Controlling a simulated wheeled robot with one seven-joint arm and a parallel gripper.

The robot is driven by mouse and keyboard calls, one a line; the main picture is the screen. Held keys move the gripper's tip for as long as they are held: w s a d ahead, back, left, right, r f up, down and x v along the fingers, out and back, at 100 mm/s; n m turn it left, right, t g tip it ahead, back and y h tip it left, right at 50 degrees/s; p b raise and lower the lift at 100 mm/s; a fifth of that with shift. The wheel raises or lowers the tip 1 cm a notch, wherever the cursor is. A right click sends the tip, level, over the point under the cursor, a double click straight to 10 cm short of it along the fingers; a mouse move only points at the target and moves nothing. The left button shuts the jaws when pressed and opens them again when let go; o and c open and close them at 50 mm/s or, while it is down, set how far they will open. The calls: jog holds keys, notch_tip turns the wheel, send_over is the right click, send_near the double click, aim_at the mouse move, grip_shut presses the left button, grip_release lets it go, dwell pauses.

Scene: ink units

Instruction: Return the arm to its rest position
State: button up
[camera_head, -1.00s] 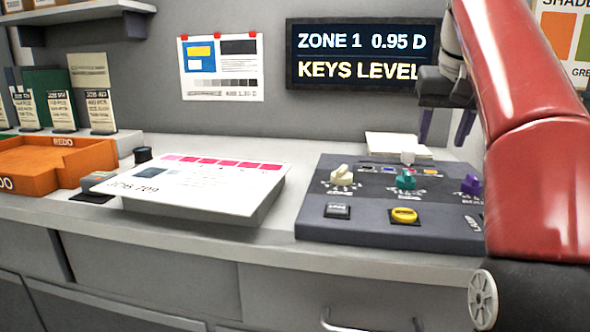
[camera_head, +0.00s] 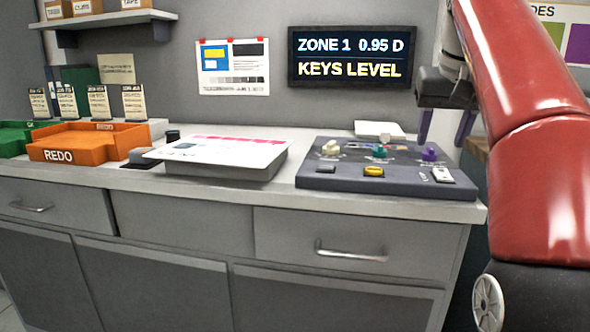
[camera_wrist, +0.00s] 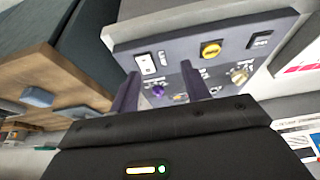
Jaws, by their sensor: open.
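My gripper (camera_head: 443,127) is open and empty, with its two dark fingers pointing down, at the right in the head view. It is in the air near the right end of the counter, apart from the control panel (camera_head: 325,183). The wrist view shows both fingers of my gripper (camera_wrist: 160,88) spread, with the panel (camera_wrist: 222,60) beyond them. The panel has a white knob (camera_head: 330,148), a teal knob (camera_head: 380,151), a purple knob (camera_head: 429,153), a yellow button (camera_head: 373,171) and a white switch (camera_head: 442,174).
A sloped board with a printed sheet (camera_head: 225,150) lies left of the panel. An orange REDO tray (camera_head: 60,155) and a green tray (camera_head: 14,139) stand further left. A wall screen (camera_head: 350,56) reads "KEYS LEVEL". A wooden surface (camera_wrist: 50,85) shows in the wrist view.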

jog(key=s+a+f, duration=0.3)
jog(key=s+f, duration=0.4)
jog(key=f, duration=0.3)
jog(key=s+a+f+n, duration=0.1)
jog(key=s+a+f, duration=0.2)
jog(key=s+f, duration=0.4)
jog(key=s+a+f+n+t, duration=0.1)
jog(key=s+a+f, duration=0.2)
jog(key=s+f, duration=0.4)
notch_tip(320, 180, down, 8)
jog(key=shift+r+y, duration=0.15)
jog(key=shift+y, duration=0.25)
jog(key=shift+o, duration=0.4)
jog(key=shift+s+a, duration=0.1)
dwell(2.2)
